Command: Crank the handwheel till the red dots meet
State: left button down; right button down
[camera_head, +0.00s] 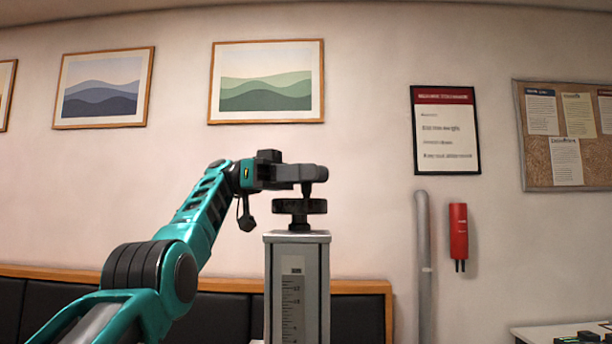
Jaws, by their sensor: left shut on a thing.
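A dark handwheel (289,206) lies flat on top of a grey upright column (313,290). A ruled scale (292,305) runs down the column's front. My left gripper (310,180) reaches in from the left just above the handwheel. It is shut on the small upright knob at the wheel's right side; the fingers hide most of this knob. No red dots show in this view, and the column's lower part is cut off by the frame. My right gripper is not in view.
A dark padded bench with a wooden top rail (360,287) stands behind the column. A grey pipe (423,270) and a red wall device (458,232) are on the right. A white table corner (535,333) shows at lower right. Space beside the handwheel's right is clear.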

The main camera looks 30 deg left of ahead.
pick_arm(q)
jog(key=shift+d+f, duration=0.15)
jog(key=shift+f, duration=0.05)
dwell(0.7)
jog(key=c, duration=1.3)
grip_release()
jog(key=shift+d, duration=0.1)
jog(key=shift+o, duration=1.2)
jog(key=shift+s+d+r, duration=0.15)
jog(key=shift+d+r, duration=0.05)
jog(key=shift+a, duration=0.25)
